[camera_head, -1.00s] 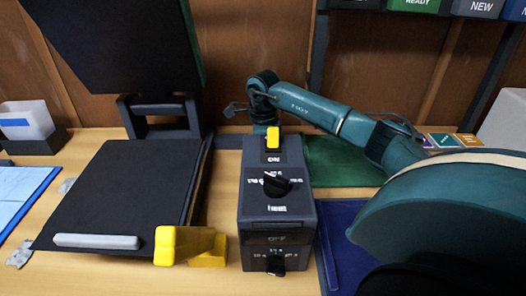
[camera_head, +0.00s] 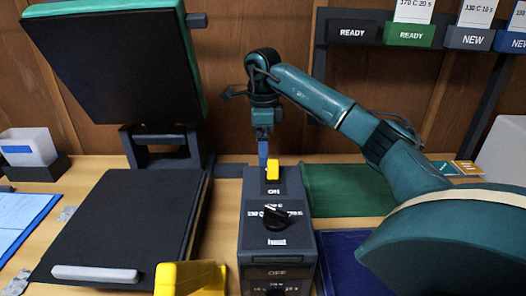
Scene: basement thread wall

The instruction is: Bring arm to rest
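My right arm reaches in from the right, and its gripper (camera_head: 264,150) points down just behind the yellow switch (camera_head: 272,174) on top of the dark control box (camera_head: 280,250). The gripper's fingers look narrow and close together, but whether they are open or shut is too small to tell. I cannot tell whether the fingertips touch the switch. A black knob (camera_head: 276,216) sits on the box in front of the switch. My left gripper is not in view.
A heat press stands open on the left, with a black lower plate (camera_head: 125,225) and a raised upper plate (camera_head: 120,65). A yellow handle (camera_head: 185,278) is at its front. A green mat (camera_head: 340,190) and blue mat (camera_head: 342,258) lie right of the box. Labelled bins (camera_head: 410,34) hang on the wall.

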